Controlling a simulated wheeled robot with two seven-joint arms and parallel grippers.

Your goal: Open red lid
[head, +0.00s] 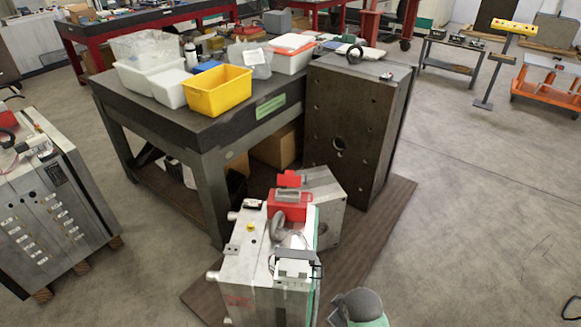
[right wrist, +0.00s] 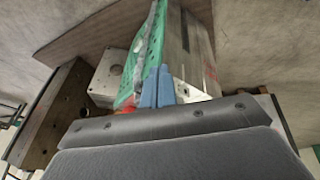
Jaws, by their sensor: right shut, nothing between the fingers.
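A red box (head: 290,210) sits on top of the metal mould base (head: 250,262) in the head view. A red lid-like flap (head: 289,180) stands up at its far side, and a grey insert (head: 288,195) shows between them. My right gripper (right wrist: 157,88) shows blue fingers pressed together and empty in the right wrist view. They point toward the mould's green plate (right wrist: 152,45) and metal side (right wrist: 188,45). A small patch of red (right wrist: 125,103) shows beside the fingers, mostly hidden. Contact between fingers and mould cannot be told. My left gripper is not in view.
A tall dark steel block (head: 355,130) stands behind the mould. A workbench (head: 215,122) with a yellow bin (head: 217,91) and white bins is at the back left. Another mould base (head: 50,215) stands at left. The floor at right is largely clear.

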